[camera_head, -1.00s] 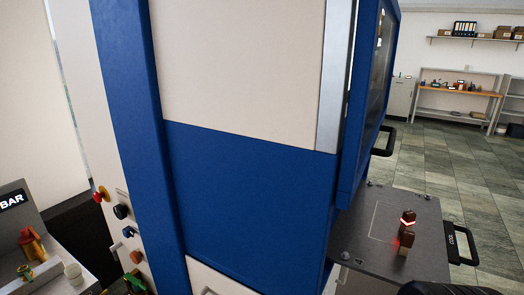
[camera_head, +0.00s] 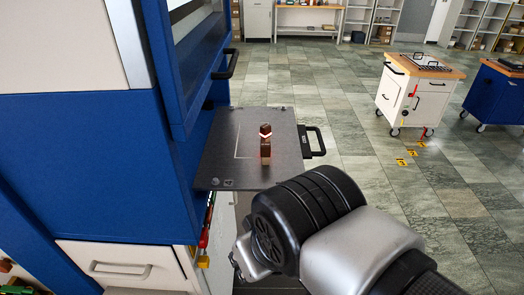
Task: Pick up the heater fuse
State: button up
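I cannot pick out the heater fuse for certain. Small red, yellow and green parts (camera_head: 205,228) show at the side of the blue press, below the dark plate, and are too small to identify. A small brown stacked piece with a pale, reddish band (camera_head: 265,145) stands upright on the dark plate (camera_head: 225,165). My gripper (camera_head: 243,266) shows only in part, at the lower middle below the plate and behind my black wrist. Its fingertips are mostly hidden, so I cannot see whether it is open or holds anything.
The blue and cream press (camera_head: 90,150) fills the left. A black handle (camera_head: 316,141) sticks out from the plate's right edge. A white drawer (camera_head: 125,262) is at lower left. A white cart (camera_head: 420,85) and a blue cart (camera_head: 495,95) stand beyond open tiled floor.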

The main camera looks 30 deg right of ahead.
aim_at(266, 147)
jog(key=k+j, duration=0.55)
jog(key=j, duration=0.15)
jog(key=k+j, duration=0.5)
jog(key=j, duration=0.2)
jog(key=z, duration=0.05)
